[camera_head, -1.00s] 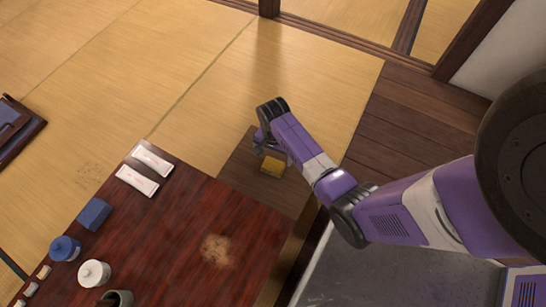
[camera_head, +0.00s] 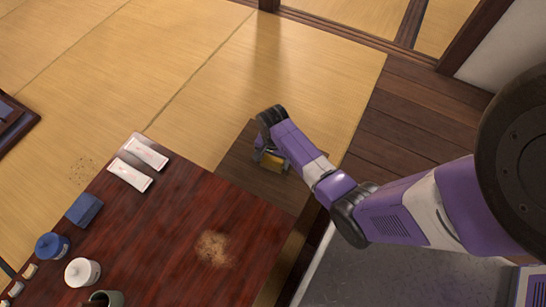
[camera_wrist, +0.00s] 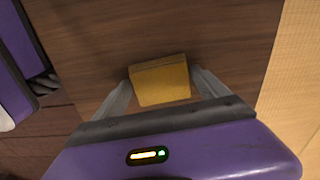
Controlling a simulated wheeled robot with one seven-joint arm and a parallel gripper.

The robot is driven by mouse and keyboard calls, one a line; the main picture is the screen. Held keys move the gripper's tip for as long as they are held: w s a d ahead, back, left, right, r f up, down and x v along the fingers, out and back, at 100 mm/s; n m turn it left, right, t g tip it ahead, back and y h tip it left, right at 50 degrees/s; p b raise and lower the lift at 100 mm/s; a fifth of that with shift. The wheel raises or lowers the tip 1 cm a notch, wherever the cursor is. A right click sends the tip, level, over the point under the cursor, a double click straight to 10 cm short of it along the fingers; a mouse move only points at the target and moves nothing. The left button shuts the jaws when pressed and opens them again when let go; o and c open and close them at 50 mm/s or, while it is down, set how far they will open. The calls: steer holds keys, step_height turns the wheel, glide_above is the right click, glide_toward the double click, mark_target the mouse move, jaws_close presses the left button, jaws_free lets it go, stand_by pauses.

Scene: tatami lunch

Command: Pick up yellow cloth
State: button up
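The yellow cloth (camera_head: 274,162) is a small folded block on a dark brown wooden surface (camera_head: 240,160) beyond the red-brown table's corner. In the wrist view the yellow cloth (camera_wrist: 161,82) sits between the two fingers of my gripper (camera_wrist: 161,76), one finger at each side. The fingers are spread about as wide as the cloth and look close to its sides; firm contact cannot be told. In the head view my gripper (camera_head: 271,155) is low over the cloth and partly covers it.
The glossy table (camera_head: 170,220) is close by on the near left, with a brown crumb patch (camera_head: 213,248), two white packets (camera_head: 138,164), a blue box (camera_head: 84,209), a blue jar (camera_head: 52,246) and a white jar (camera_head: 82,271). Tatami (camera_head: 190,60) lies open beyond.

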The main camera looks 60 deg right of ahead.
mark_target(273, 160)
steer(key=c, duration=0.9)
steer(key=shift+r, duration=0.15)
step_height(273, 160, up, 20)
steer(key=p, duration=1)
